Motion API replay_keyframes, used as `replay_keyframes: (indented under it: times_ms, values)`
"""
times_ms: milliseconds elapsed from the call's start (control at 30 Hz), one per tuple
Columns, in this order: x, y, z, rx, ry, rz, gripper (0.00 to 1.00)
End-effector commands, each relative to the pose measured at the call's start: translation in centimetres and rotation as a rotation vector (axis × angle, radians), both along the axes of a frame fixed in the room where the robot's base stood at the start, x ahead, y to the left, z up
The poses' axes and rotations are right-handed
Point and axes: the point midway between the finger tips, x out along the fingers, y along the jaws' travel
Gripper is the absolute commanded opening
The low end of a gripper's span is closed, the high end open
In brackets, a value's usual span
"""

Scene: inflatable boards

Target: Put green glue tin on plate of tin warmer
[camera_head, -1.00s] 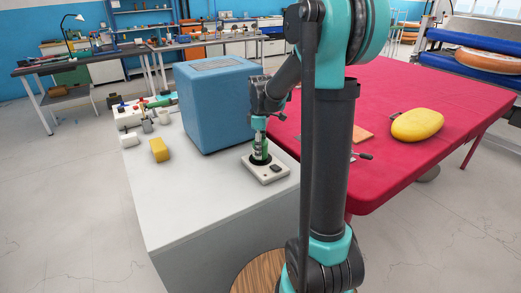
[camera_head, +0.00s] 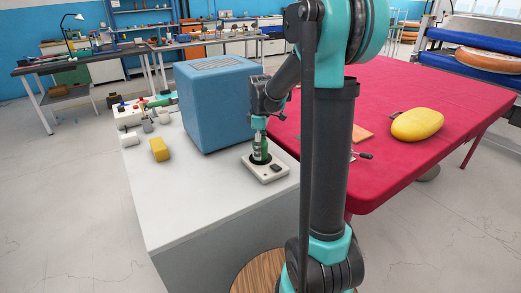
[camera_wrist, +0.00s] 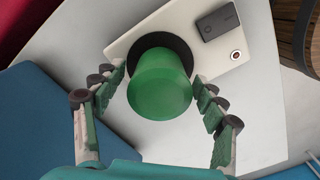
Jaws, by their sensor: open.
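The green glue tin (camera_wrist: 160,88) stands upright on the round black plate (camera_wrist: 178,42) of the tin warmer (camera_wrist: 122,48) in the wrist view. In the head view the tin (camera_head: 264,149) is small and partly covered by my fingers, above the white warmer base (camera_head: 277,176). My gripper (camera_wrist: 160,95) is open around the tin, one finger on each side, with a gap showing between each finger and the tin. In the head view my gripper (camera_head: 260,150) points straight down over the warmer.
A large blue box (camera_head: 215,105) stands close behind and left of the warmer. A yellow block (camera_head: 159,149) and small containers sit at the left of the grey bench (camera_head: 190,205). A red table (camera_head: 450,95) with a yellow oval object (camera_head: 417,125) is at right. The bench front is clear.

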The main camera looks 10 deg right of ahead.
Motion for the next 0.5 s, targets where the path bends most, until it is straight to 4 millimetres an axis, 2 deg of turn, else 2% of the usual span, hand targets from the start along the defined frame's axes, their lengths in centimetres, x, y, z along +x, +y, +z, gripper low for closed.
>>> replay_keyframes:
  times_ms: [167,500]
  values:
    - [0.0,0.0,2.6,0.0,0.0,0.0,0.71]
    - [-0.1,0.0,9.2,0.0,0.0,0.0,0.71]
